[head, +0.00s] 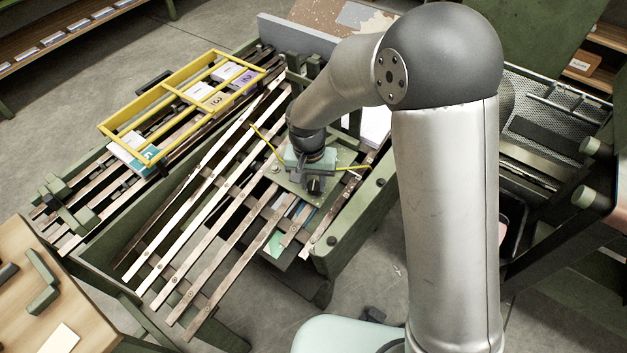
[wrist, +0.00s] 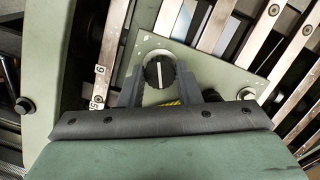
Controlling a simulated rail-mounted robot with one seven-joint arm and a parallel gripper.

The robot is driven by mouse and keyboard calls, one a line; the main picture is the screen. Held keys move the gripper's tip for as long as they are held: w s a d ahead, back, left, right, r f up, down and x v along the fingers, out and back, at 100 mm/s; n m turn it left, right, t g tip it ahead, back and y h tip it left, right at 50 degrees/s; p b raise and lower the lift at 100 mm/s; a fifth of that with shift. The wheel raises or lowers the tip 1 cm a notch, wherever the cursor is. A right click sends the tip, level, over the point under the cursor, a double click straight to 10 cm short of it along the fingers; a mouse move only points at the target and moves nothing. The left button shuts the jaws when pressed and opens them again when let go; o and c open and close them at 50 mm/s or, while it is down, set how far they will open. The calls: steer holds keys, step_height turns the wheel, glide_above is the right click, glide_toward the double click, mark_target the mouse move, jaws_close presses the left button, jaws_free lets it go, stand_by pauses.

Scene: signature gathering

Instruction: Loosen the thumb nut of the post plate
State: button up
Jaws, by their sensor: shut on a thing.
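The thumb nut (wrist: 159,71) is a dark round knob with a white line across its top. It stands on the post plate (wrist: 205,72), a green plate with bolts near its corners, lying over the slats. My gripper (wrist: 160,78) is shut on the thumb nut, with one finger at each side of it. In the head view my gripper (head: 314,178) points down over the post plate (head: 347,160), and the knob shows dark between the fingers. The lower side of the nut and its thread are hidden.
Dark and pale slats (head: 205,190) run beside the plate. A yellow frame (head: 187,86) with several numbered blocks lies at the upper left. Yellow strips (head: 266,141) stick out beside my gripper. A green rail (wrist: 50,60) with a bolt runs close by on the left in the wrist view.

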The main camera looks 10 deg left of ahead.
steer(key=n+h, duration=0.1)
steer(key=n, duration=0.5)
steer(key=shift+a, duration=0.1)
steer(key=n+t, duration=0.1)
steer(key=n, duration=0.5)
steer(key=shift+a+n+h, duration=0.1)
steer(key=shift+n+h, duration=0.3)
steer(key=o, duration=1)
steer(key=shift+c, duration=0.2)
steer(key=v, duration=1.7)
steer(key=shift+s+r+p, duration=0.2)
steer(key=shift+s+p, duration=0.1)
steer(key=shift+p, duration=0.1)
